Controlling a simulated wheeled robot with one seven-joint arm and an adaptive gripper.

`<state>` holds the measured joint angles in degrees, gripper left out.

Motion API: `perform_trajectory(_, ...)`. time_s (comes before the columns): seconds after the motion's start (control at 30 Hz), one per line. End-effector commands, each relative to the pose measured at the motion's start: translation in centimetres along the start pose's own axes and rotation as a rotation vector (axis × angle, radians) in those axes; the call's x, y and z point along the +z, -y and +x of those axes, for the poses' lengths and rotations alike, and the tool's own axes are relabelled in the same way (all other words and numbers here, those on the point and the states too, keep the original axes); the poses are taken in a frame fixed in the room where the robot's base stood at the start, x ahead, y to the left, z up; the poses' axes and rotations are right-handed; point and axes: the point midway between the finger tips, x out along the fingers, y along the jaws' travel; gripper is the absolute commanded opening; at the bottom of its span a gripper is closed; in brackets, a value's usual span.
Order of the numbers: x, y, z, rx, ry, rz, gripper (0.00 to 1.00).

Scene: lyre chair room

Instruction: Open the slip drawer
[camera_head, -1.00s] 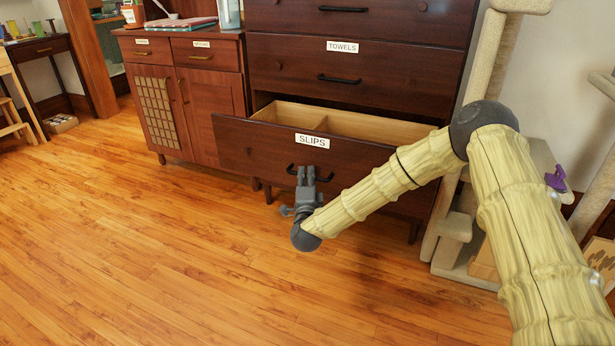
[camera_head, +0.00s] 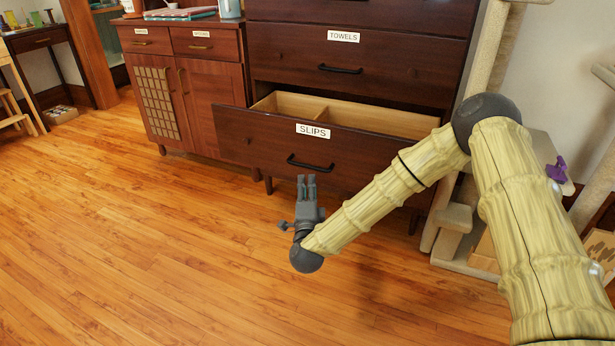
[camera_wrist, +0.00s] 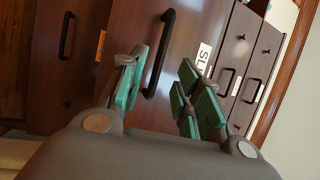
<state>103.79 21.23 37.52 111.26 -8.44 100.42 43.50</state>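The slip drawer (camera_head: 270,147), dark wood with a white "SLIPS" label (camera_head: 313,130), is pulled partly out of the dresser. Its pale inside and a divider show, and no contents can be seen. Its black bar handle (camera_head: 310,163) is on the front; in the wrist view the handle (camera_wrist: 160,55) stands ahead of the fingers. My gripper (camera_head: 307,181) is in front of and a little below the handle, apart from it. In the wrist view my gripper (camera_wrist: 160,95) has its green-padded fingers spread with nothing between them.
The towels drawer (camera_head: 400,66) above is shut. A wooden cabinet (camera_head: 214,88) stands to the left, and a cat tree (camera_head: 455,218) stands close on the right. The wood floor (camera_head: 150,260) in front and to the left is clear.

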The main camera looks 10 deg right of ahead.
Motion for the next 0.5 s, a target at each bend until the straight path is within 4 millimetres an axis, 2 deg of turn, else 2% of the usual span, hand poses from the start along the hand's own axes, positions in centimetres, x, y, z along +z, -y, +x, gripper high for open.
perform_trajectory(0.1, 0.1, 0.0, -1.6, 0.001, 0.002, 0.000, 0.34)
perform_trajectory(0.2, 0.0, 0.0, -2.5, 0.000, 0.001, 0.000, 0.34)
perform_trajectory(0.5, 0.0, 0.0, -3.2, 0.000, 0.001, -0.001, 0.34)
